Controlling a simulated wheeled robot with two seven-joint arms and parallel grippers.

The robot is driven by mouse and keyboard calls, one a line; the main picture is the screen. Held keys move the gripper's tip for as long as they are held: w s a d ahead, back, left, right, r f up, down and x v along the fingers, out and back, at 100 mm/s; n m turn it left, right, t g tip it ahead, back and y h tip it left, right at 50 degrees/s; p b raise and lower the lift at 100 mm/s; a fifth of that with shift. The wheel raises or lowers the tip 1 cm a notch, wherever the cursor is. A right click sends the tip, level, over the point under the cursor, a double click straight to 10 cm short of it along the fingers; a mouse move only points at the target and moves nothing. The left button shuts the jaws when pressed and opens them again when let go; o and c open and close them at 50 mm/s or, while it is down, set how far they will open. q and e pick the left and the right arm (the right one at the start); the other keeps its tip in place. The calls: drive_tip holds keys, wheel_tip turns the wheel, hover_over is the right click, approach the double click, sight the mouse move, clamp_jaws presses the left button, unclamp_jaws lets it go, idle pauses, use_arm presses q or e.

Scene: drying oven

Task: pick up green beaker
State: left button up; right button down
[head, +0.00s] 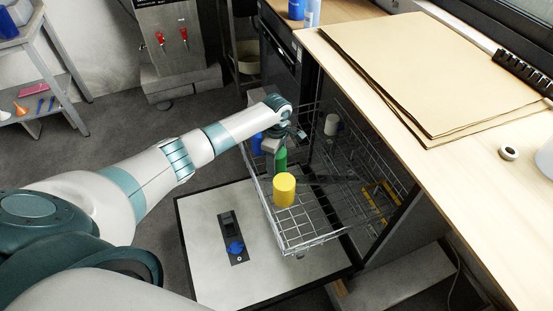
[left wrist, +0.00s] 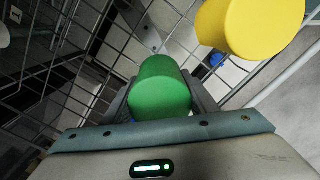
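The green beaker (head: 281,160) stands in the pulled-out wire rack (head: 301,237), partly hidden behind my left gripper in the head view. My left gripper (head: 273,150) is at the beaker, its fingers reaching down into the rack. In the left wrist view the green beaker (left wrist: 160,88) sits between the two fingers (left wrist: 160,98), one on each side. I see no clear gap there, but cannot tell whether the fingers press on it. My right gripper is not in view.
A yellow beaker (head: 284,189) stands close by in the rack, and also shows in the wrist view (left wrist: 250,25). The worktop (head: 470,190) overhangs at the right.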

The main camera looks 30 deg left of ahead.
use_arm(q)
drive_tip(key=shift+c, duration=0.6)
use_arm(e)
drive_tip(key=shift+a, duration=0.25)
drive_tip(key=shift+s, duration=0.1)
use_arm(q)
drive_tip(key=shift+r, duration=0.5)
wheel_tip(320, 180, up, 8)
drive_tip(key=shift+f, duration=0.25)
drive_tip(key=shift+r, duration=0.75)
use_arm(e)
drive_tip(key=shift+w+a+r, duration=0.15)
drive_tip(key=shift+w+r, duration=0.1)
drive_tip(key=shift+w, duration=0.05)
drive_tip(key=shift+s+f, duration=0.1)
